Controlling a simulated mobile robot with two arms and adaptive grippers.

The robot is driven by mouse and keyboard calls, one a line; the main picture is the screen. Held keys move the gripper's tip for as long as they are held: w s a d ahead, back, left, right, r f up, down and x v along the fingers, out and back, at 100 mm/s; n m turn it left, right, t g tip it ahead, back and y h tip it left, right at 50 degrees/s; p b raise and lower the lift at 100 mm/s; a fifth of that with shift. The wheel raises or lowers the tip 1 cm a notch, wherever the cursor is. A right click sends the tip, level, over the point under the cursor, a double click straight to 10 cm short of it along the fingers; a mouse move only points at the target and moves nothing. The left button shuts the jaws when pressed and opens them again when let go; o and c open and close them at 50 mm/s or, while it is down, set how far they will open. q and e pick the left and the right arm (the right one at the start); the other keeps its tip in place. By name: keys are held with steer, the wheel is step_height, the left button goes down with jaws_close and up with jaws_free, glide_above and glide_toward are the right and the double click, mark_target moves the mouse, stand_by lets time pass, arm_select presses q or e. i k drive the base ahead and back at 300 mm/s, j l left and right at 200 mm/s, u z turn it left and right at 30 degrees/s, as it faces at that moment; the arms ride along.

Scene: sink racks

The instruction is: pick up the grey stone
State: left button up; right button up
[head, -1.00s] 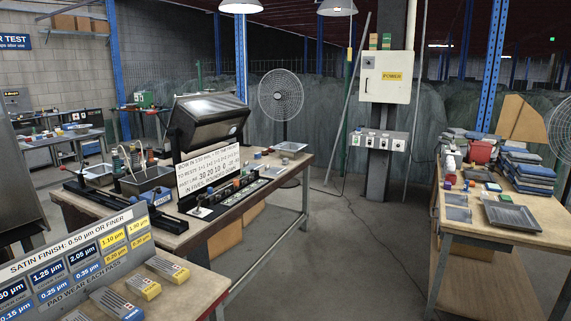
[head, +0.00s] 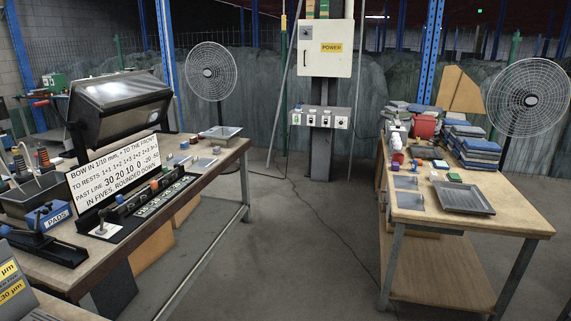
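No single grey stone can be told apart for sure. Grey and blue flat slabs (head: 478,153) lie in stacks at the back of the right-hand workbench (head: 505,212). Neither of my grippers shows in the head view.
A shallow grey tray (head: 463,198) lies on the right bench. The left bench (head: 150,225) holds a lamp box (head: 120,105) and a lettered sign (head: 115,170). Open floor (head: 300,240) lies between the benches. Two fans stand behind.

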mark_target(217, 150)
steer(key=i, duration=2.35)
steer(key=i+u, duration=0.15)
steer(key=i, duration=0.35)
steer(key=i+l+u, duration=0.15)
steer(key=i, duration=0.4)
steer(key=i+l+u, duration=0.1)
steer(key=i, duration=0.4)
steer(key=i+l+u, duration=0.15)
steer(key=i+l, duration=0.15)
steer(key=i, duration=0.2)
